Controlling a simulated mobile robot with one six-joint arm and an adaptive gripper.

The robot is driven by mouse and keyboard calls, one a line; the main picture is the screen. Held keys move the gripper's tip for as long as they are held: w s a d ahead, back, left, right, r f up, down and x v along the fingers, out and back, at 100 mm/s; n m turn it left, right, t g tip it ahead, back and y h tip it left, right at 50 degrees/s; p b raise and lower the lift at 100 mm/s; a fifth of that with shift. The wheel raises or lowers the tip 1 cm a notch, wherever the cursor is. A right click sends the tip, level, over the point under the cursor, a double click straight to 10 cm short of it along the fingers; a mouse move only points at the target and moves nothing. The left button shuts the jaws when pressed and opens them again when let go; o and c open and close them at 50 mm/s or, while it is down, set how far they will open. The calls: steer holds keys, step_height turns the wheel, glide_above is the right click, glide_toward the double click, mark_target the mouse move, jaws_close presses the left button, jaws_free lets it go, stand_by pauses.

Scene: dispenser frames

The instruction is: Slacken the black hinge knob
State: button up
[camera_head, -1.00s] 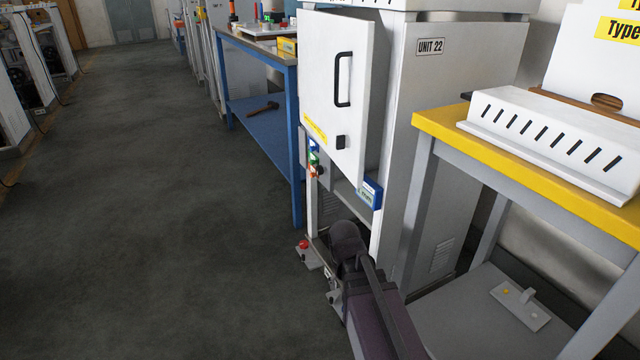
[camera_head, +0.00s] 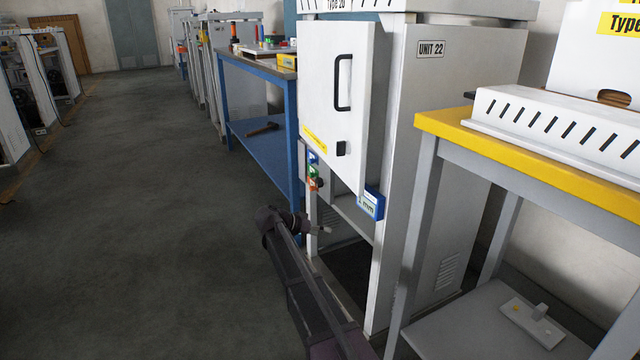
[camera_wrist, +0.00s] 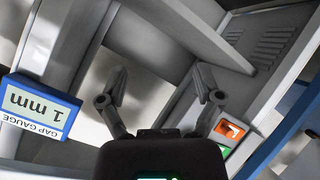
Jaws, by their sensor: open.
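A black block-like fitting (camera_head: 341,148) sits low on the white door (camera_head: 318,100) of the UNIT 22 cabinet (camera_head: 445,130), below the black handle (camera_head: 343,82). I cannot tell whether this fitting is the hinge knob. No clear knob shows in the wrist view. My gripper (camera_head: 322,230) is in front of the cabinet's lower opening, below the door and the coloured buttons (camera_head: 313,170). In the wrist view my gripper (camera_wrist: 160,84) has its two fingers spread apart with nothing between them.
A blue 1 mm gap gauge (camera_head: 370,203) is at the cabinet's front edge, and at the left in the wrist view (camera_wrist: 38,108). A blue bench (camera_head: 262,140) with a hammer (camera_head: 262,129) stands left. A yellow-edged table (camera_head: 530,155) stands right. The floor at left is clear.

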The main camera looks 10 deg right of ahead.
mark_target(317, 182)
steer(key=w+a+r+m+t+h, duration=0.3)
steer(key=w+a+r+m+h, duration=0.1)
steer(key=w+a+r, duration=0.5)
steer(key=w+a+h, duration=0.1)
steer(key=w+a, duration=0.1)
steer(key=shift+w+r+h, duration=0.15)
steer(key=shift+w+h, duration=0.15)
steer(key=shift+d, duration=0.2)
steer(key=x, duration=1.3)
steer(key=shift+w+d, duration=0.15)
steer(key=shift+d, duration=0.05)
steer(key=c, duration=1.2)
